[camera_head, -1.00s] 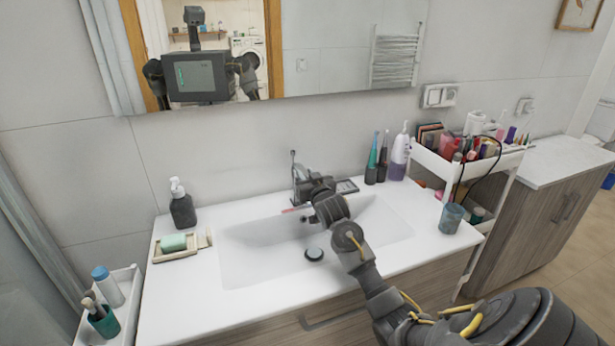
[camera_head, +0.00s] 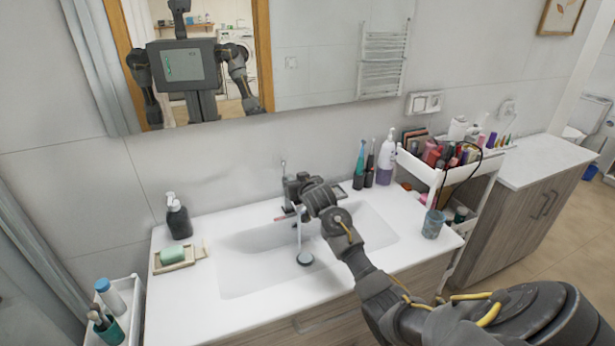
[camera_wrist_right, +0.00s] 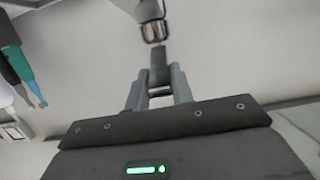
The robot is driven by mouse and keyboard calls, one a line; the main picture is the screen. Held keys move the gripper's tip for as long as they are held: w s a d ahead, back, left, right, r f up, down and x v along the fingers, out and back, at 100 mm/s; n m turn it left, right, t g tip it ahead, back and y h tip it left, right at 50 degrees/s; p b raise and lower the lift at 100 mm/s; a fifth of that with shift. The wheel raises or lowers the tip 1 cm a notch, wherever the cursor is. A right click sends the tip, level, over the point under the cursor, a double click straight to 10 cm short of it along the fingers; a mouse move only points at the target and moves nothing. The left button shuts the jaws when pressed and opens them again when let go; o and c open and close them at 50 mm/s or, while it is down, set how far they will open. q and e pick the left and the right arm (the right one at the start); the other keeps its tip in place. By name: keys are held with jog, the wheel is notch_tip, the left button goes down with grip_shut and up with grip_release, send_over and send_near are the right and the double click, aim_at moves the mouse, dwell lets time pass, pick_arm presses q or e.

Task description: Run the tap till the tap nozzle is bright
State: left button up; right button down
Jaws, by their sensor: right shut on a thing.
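The tap (camera_head: 299,212) stands at the back of the white washbasin (camera_head: 245,262), largely hidden behind my right gripper (camera_head: 291,187). A thin grey stream of water (camera_head: 299,236) falls from the tap toward the round dark drain plug (camera_head: 305,258). In the right wrist view my right gripper (camera_wrist_right: 158,92) has its fingers closed on a dark grey piece of the tap, seemingly its lever (camera_wrist_right: 158,76). A shiny metal part of the tap (camera_wrist_right: 156,30) shows beyond it. The nozzle is too small to judge its brightness. My left gripper is out of view.
A soap dispenser (camera_head: 178,217) and a soap dish (camera_head: 191,260) stand left of the basin. Toothbrushes (camera_head: 360,165) and a bottle (camera_head: 386,161) stand behind right. A cup (camera_head: 433,224) is at the right edge, beside the cosmetics cart (camera_head: 432,178). The mirror hangs above.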

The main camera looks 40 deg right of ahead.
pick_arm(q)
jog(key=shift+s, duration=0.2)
pick_arm(e)
jog(key=shift+d, duration=0.1)
jog(key=c, duration=1.2)
grip_release()
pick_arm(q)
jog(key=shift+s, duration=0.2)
pick_arm(e)
jog(key=shift+s, duration=0.55)
pick_arm(q)
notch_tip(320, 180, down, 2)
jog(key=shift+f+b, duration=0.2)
jog(key=shift+b, duration=1)
pick_arm(e)
jog(key=v, duration=1)
